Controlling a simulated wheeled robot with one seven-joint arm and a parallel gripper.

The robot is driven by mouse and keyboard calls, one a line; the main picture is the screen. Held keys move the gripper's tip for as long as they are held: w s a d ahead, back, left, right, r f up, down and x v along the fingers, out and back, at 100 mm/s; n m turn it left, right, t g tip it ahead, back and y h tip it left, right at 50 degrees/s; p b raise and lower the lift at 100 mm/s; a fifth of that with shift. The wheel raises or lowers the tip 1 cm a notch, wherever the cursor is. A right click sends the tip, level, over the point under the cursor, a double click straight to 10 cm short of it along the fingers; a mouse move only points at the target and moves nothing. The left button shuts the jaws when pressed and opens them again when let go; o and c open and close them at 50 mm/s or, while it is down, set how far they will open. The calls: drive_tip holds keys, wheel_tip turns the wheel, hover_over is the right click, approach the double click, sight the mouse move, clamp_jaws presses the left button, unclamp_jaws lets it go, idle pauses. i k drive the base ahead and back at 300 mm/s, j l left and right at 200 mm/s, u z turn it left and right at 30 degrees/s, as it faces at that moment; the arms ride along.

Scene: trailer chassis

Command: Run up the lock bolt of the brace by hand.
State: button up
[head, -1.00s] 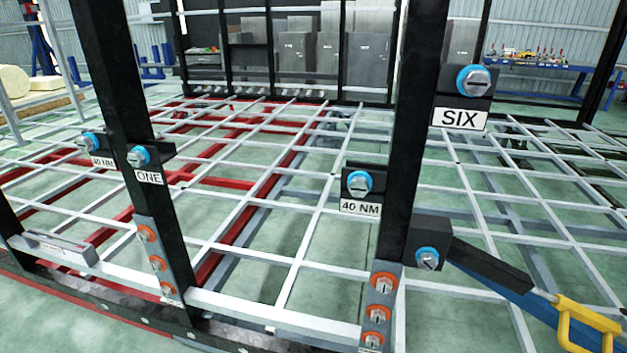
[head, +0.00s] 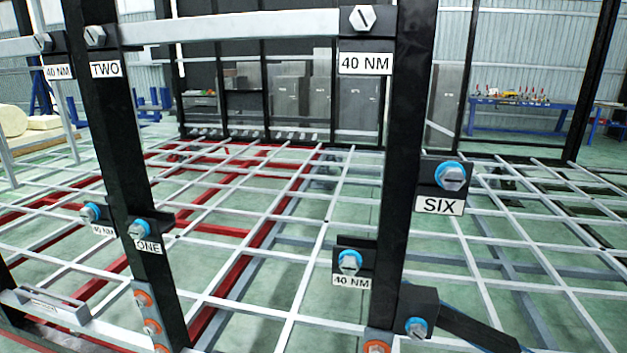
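A black block (head: 418,300) on the right post carries a bolt with a blue collar (head: 416,327). A dark bar (head: 475,331), which looks like the brace, runs from this block down to the right and leaves the picture at the bottom. The bolt's head stands out from the block, and I cannot tell how far it is screwed in. No label shows beside it, so I cannot be sure it is the lock bolt. My gripper is not in view.
Blue-collared bolts sit at plates marked ONE (head: 148,247), SIX (head: 438,207) and 40 NM (head: 351,282). Plain bolts hold the upper rail (head: 230,27) near the plate TWO (head: 105,69). Black posts (head: 405,150) stand before an open floor grid (head: 290,290).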

sight(417, 327)
drive_tip(key=k+l+z, duration=0.15)
drive_tip(key=z, duration=0.2)
drive_tip(key=k+l+z, duration=0.15)
drive_tip(key=l+z, duration=0.2)
drive_tip(key=k+l+z, duration=0.1)
drive_tip(key=l+z, duration=0.25)
drive_tip(key=u, duration=1.3)
